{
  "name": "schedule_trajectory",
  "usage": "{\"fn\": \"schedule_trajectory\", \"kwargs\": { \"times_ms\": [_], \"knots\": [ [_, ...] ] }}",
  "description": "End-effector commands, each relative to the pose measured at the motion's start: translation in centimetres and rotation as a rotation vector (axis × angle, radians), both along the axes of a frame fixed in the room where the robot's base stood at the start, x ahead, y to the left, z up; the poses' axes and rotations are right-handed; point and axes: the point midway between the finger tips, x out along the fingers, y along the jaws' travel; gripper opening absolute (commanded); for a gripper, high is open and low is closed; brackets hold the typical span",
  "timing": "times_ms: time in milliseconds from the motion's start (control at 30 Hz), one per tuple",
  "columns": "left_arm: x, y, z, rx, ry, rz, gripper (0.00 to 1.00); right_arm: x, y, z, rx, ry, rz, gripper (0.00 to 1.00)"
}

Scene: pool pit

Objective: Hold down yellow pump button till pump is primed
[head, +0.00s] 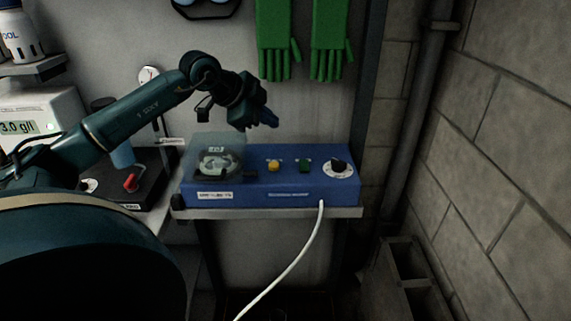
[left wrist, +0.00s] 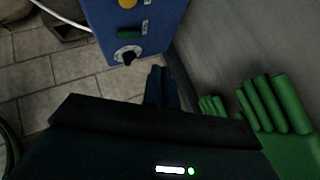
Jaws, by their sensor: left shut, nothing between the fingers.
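The blue pump box (head: 300,184) sits on a shelf against the wall. Its yellow button (head: 273,166) is left of a green button (head: 304,165) and a black dial (head: 338,166). A clear-covered pump head (head: 217,158) is at the box's left end. My left gripper (head: 268,119) is shut and empty, above and behind the yellow button, apart from it. In the left wrist view the closed fingers (left wrist: 160,86) show beside the box, with the yellow button (left wrist: 127,3) cut by the top edge. My right gripper is in neither view.
A white cable (head: 297,260) hangs from the box's front. Green gloves (head: 273,40) hang on the wall above. A stand with a red knob (head: 131,182) is left of the box. A block wall (head: 500,160) closes the right side.

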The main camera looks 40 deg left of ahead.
Motion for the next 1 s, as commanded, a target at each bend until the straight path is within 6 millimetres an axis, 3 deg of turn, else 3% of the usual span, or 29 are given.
{"fn": "schedule_trajectory", "kwargs": {
  "times_ms": [467, 1000],
  "knots": [
    [-0.1, 0.2, -0.5, 0.004, 0.004, 0.010, 0.00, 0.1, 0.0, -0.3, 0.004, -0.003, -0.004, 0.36],
    [-0.1, 0.2, -7.6, 0.003, 0.004, 0.008, 0.00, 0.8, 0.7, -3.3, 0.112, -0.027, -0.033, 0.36]
  ]
}}
